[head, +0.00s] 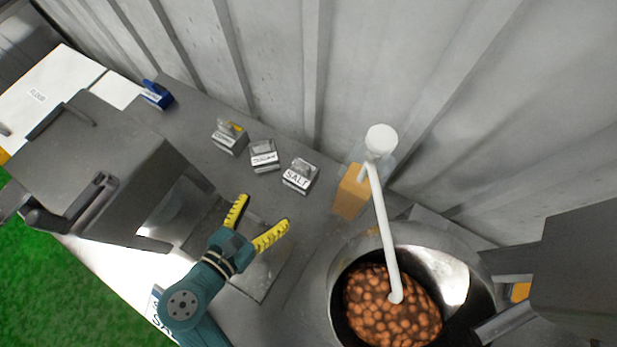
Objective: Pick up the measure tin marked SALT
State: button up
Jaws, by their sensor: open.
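The measure tin marked SALT (299,177) stands on the grey counter near the corrugated wall. It is a small grey tin with a white label facing me. My gripper (255,222) has two yellow ridged fingers spread apart with nothing between them. It is in front of and to the left of the SALT tin in the picture, clear of it. Two similar tins stand to the left of it: a middle tin (264,157) with a label I cannot read surely, and another (229,138) with something yellow in it.
A drum (458,268) of brown rounded pieces stands at right, with a white pipe (384,225) reaching in. An orange-filled clear container (351,192) is just right of the SALT tin. A grey machine (107,165) stands left. A blue object (157,94) lies at the back left.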

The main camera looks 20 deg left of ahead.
aim_at(300, 168)
jog(key=b+x, duration=0.1)
jog(key=x, duration=0.4)
jog(key=b+x, duration=0.1)
jog(key=x, duration=0.5)
jog(key=b+x, duration=0.1)
jog(key=x, duration=0.4)
jog(key=shift+w+r, duration=0.3)
jog(key=shift+r, duration=0.05)
jog(key=shift+c, duration=0.3)
jog(key=shift+s, duration=0.1)
jog(key=c, duration=1.2)
jog(key=shift+a+r, duration=0.1)
jog(key=shift+c, duration=0.5)
